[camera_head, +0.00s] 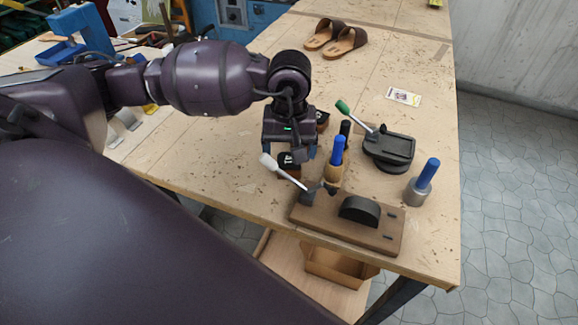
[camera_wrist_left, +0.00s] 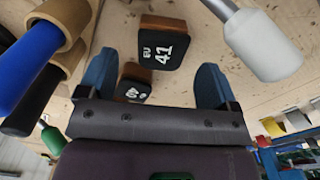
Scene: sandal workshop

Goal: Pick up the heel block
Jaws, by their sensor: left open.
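A heel block (camera_wrist_left: 163,45) with wooden sides and a black top marked "EU 41" lies on the workbench. In the head view a heel block (camera_head: 288,161) shows just below my left gripper (camera_head: 290,152), partly covered by it. A second, similar heel block (camera_wrist_left: 132,88) with white figures I cannot read clearly shows in the wrist view; a block (camera_head: 322,117) also shows beside the wrist in the head view. My left gripper is open, its blue fingertips (camera_wrist_left: 154,80) apart with nothing gripped. My right gripper is not in view.
A wooden fixture (camera_head: 345,225) with a white-handled lever (camera_head: 283,172) stands close in front of the gripper. Blue-handled tools (camera_head: 334,170) are beside it. A black green-handled device (camera_head: 390,148) and a metal blue-handled tool (camera_head: 423,181) stand right. Sandals (camera_head: 337,38) lie behind.

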